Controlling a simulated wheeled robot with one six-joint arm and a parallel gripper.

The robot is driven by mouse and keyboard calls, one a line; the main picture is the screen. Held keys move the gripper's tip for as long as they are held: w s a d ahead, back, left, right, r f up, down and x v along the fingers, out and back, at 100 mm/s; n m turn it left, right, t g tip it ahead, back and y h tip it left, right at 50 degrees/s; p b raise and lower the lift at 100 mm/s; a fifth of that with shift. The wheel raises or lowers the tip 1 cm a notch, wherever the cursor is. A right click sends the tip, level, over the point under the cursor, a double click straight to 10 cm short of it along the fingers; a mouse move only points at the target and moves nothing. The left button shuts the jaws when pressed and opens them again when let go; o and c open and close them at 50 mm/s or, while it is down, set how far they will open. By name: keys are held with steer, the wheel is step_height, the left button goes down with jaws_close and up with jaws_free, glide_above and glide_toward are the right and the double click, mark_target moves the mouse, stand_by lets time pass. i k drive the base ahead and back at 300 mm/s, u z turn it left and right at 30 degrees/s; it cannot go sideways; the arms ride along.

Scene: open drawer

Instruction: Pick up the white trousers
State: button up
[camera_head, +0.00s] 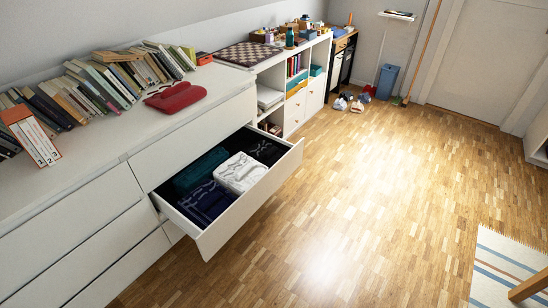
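The white trousers (241,172) lie folded in an open drawer (262,197) of the white dresser (193,117). Dark folded clothes lie around them: a navy piece (206,202) in front, a teal piece (200,169) behind to the left and a black piece (266,151) to the right. The top of the white trousers is uncovered. My gripper is not in view.
Books (100,85) and a red object (175,97) lie on the dresser top. A shelf unit with a chessboard (248,55) stands farther along the wall. The wooden floor (350,180) beside the drawer is clear; a striped rug (497,268) lies at lower right.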

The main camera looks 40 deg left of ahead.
mark_target(240, 172)
steer(key=u, duration=0.05)
steer(key=i, duration=1.8)
steer(key=u, duration=0.7)
steer(key=i, duration=0.9)
steer(key=u, duration=1.75)
steer(key=i, duration=0.75)
steer(key=u, duration=0.65)
